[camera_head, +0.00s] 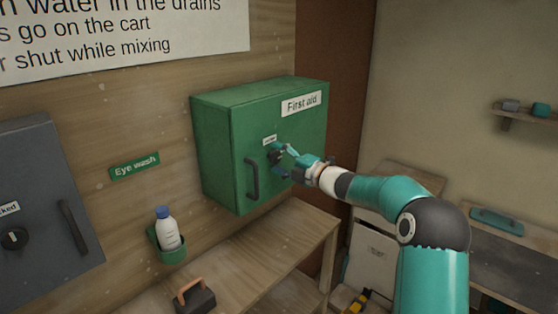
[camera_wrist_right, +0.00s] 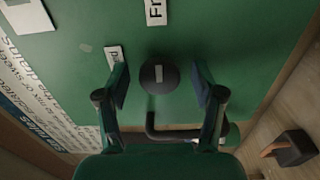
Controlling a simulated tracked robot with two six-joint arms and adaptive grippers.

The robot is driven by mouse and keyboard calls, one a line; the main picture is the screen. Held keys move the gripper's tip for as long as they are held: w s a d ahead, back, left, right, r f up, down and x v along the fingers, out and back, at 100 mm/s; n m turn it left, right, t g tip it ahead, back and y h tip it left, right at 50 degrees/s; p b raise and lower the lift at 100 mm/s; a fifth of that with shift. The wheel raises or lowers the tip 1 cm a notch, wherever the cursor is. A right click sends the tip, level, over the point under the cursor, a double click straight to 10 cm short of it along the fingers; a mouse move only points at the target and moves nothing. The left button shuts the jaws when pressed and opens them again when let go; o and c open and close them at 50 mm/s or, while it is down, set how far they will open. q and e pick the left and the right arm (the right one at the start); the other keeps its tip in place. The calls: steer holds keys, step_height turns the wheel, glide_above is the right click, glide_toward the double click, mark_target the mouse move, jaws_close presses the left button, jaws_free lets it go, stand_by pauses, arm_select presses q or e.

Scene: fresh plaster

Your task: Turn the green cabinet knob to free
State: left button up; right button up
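The green cabinet (camera_head: 225,150) hangs on the wooden wall, its door closed, with a "First aid" sign. Its dark round knob (camera_wrist_right: 158,75) bears a short pale mark; which label the mark points to I cannot tell. A label starting "Fr" (camera_wrist_right: 155,12) and another small label (camera_wrist_right: 117,58), too small to read, sit near it. My right gripper (camera_wrist_right: 160,88) is open, with one finger on each side of the knob and gaps between; it also shows in the head view (camera_head: 284,162). My left gripper is not in view.
A black bar handle (camera_head: 252,179) stands out from the door close to the gripper. A grey cabinet (camera_head: 40,200) with its own knob is at left. A bottle (camera_head: 167,228) sits in a green holder. A wooden bench (camera_head: 290,235) lies below.

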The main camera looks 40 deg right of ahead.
steer(key=shift+s+a, duration=0.1)
steer(key=shift+s, duration=0.1)
steer(key=s+d, duration=0.1)
steer(key=s, duration=1)
steer(key=shift+s, duration=0.35)
steer(key=shift+d, duration=0.1)
